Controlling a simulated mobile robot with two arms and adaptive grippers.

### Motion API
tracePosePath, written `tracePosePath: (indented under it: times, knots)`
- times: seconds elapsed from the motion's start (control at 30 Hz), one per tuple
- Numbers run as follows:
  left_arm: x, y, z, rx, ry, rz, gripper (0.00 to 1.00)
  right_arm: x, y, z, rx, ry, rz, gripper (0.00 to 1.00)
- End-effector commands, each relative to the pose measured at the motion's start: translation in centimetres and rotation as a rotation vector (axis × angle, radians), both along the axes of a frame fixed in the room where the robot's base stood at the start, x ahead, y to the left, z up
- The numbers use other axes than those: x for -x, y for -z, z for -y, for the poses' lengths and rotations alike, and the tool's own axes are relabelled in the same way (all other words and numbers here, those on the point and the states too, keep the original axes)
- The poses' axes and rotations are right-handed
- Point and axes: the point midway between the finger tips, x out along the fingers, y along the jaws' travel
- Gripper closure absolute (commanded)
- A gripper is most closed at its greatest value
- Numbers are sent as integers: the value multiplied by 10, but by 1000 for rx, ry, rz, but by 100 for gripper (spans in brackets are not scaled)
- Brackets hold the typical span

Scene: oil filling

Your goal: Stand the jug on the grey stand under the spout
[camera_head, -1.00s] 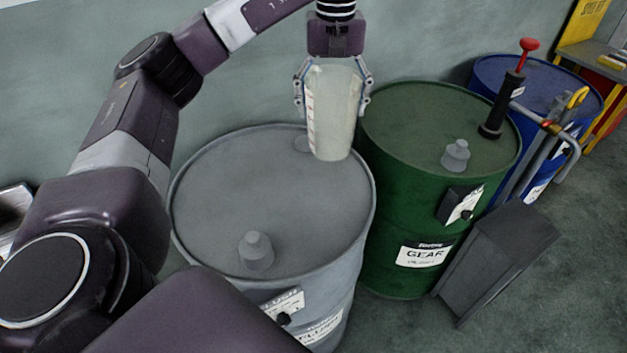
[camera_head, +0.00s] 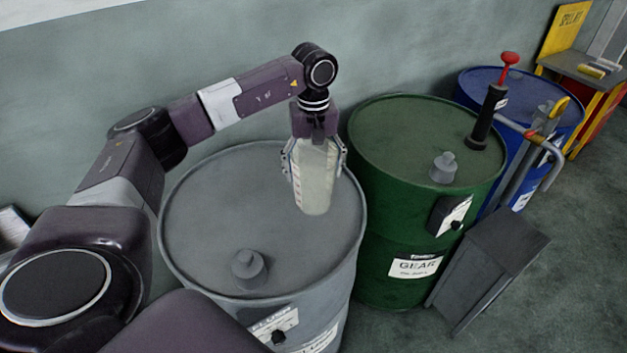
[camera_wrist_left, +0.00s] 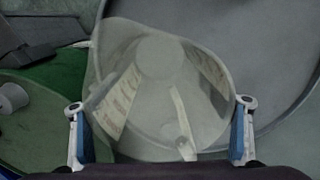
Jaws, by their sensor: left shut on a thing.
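The jug (camera_head: 316,182) is translucent and pale with a marked scale on its side. It is upright in my left gripper (camera_head: 315,165), which is shut around it. In the head view it appears over the right part of the grey drum's top; a gap beneath it cannot be judged. In the left wrist view I look down into the jug (camera_wrist_left: 160,62) between the two fingers (camera_wrist_left: 160,130). The grey stand (camera_head: 490,262) is a dark box on the floor in front of the green drum. My right gripper is out of view.
The grey drum (camera_head: 210,225), green drum (camera_head: 385,140) and blue drum (camera_head: 545,92) stand in a row along the wall. Open floor (camera_head: 570,270) lies right of the stand.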

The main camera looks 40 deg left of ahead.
Motion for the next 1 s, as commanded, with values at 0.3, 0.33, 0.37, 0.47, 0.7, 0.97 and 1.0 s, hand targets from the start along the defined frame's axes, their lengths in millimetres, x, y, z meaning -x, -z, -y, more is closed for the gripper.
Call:
tracePosePath:
  times: [0.3,0.33,0.37,0.47,0.7,0.97,1.0]
  knots:
    - [1,39,0,0,0,-3,52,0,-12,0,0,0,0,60]
    - [1,41,0,1,0,-2,52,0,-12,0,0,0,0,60]
    - [0,43,0,1,0,-1,52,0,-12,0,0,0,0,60]
    - [0,46,0,1,1,1,52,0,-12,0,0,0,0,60]
    - [0,48,0,1,1,1,52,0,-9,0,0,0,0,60]
    - [0,49,0,0,1,0,8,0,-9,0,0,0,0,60]
    - [0,49,0,0,1,0,8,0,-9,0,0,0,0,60]
